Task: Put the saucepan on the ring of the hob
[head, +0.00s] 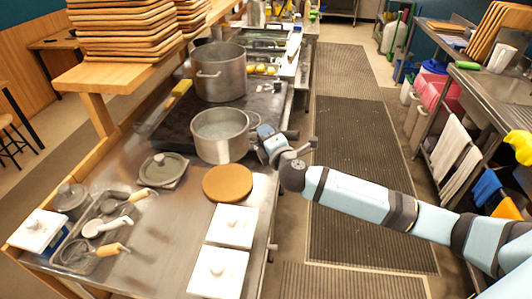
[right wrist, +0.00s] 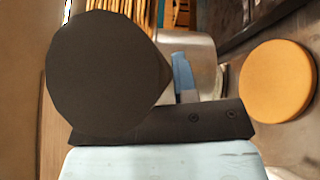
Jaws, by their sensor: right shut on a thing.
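The saucepan (head: 219,137) is a grey metal pot, upright, at the front edge of the dark hob (head: 174,128). My right gripper (head: 257,136) is at its right side and shut on it, at the rim or handle; the fingertips are hard to make out. I cannot tell whether the pan's base touches the surface. In the right wrist view, part of the saucepan's metal wall (right wrist: 204,52) shows behind dark parts of my own wrist. The ring of the hob is not clearly visible. My left gripper is not in view.
A larger pot (head: 220,74) stands on the hob behind the saucepan. A round tan board (head: 228,183) lies in front, also in the right wrist view (right wrist: 278,81). A dark lidded dish (head: 163,170), white lidded boxes (head: 231,226) and a utensil tray (head: 88,232) are on the counter.

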